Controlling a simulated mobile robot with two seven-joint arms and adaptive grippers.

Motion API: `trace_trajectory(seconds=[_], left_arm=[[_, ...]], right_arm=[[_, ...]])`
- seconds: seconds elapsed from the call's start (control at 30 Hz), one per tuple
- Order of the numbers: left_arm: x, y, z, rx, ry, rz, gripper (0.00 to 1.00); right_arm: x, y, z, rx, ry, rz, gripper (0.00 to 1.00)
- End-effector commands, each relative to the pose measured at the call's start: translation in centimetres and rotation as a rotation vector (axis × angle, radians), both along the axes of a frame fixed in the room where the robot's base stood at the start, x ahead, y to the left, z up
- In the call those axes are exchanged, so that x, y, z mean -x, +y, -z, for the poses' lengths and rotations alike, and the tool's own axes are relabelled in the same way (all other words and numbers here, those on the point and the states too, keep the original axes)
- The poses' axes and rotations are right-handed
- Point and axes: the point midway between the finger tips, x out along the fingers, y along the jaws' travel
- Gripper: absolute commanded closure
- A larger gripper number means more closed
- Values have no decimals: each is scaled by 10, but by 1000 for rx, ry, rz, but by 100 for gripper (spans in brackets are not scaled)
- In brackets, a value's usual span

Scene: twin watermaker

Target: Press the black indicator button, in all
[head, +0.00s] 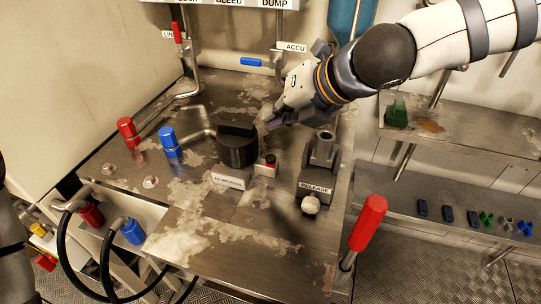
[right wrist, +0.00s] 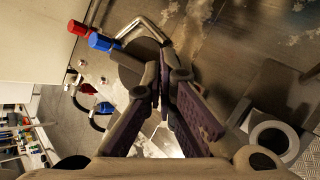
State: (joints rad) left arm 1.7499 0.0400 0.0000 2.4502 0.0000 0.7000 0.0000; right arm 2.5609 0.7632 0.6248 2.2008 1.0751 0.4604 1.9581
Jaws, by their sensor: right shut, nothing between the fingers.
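A large black round knob (head: 238,152) with a raised bar on top stands on the metal worktop. A pale label plate (head: 228,181) in front of it is too small to read surely. A small pale box with a red and black button (head: 268,162) stands just right of the knob. My right gripper (head: 268,124) is shut and empty, its tips close to the knob's upper right; I cannot tell whether they touch. In the right wrist view the shut fingertips (right wrist: 163,68) partly cover the dark knob (right wrist: 133,66). My left gripper is out of view.
Red (head: 128,132) and blue (head: 168,141) capped fittings stand left of the knob. A grey fitting marked RELEASE (head: 323,160) stands to its right, with a red-handled lever (head: 367,224) at the front right. A lower shelf (head: 405,199) holds small parts.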

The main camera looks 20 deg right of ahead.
Motion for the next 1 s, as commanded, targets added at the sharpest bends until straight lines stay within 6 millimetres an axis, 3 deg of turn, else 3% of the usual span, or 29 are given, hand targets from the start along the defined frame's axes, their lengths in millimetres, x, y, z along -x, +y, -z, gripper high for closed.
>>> trace_trajectory(seconds=[0.1, 0.33, 1.0], left_arm=[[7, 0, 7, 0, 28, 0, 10], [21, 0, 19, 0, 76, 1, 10], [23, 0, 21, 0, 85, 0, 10]], right_arm=[[1, 0, 24, 1, 12, -1, 100], [0, 0, 53, 0, 13, -1, 100], [0, 0, 56, 0, 1, -1, 100]])
